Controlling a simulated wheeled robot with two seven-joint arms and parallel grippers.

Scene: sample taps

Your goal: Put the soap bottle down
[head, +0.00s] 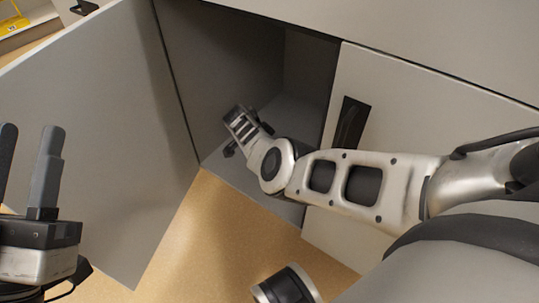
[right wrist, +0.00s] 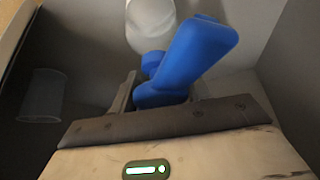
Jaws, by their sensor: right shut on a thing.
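My right gripper (head: 238,124) reaches into the open cabinet (head: 225,55). Its fingers are hard to make out in the head view. In the right wrist view it is shut on the blue top of the soap bottle (right wrist: 195,55), which leans to the upper right. A whitish rounded part (right wrist: 150,22) shows just beyond the blue; I cannot tell whether it is joined to it. Whether the bottle's underside touches the cabinet floor is hidden. My left gripper (head: 30,150) is open and empty, in front of the cabinet door at the left.
The cabinet door (head: 95,130) stands open at the left. A closed door (head: 420,115) with a dark handle (head: 351,122) is at the right, behind my right arm. A clear cup (right wrist: 42,95) stands inside the cabinet, left of the gripper. Cabinet walls are close on both sides.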

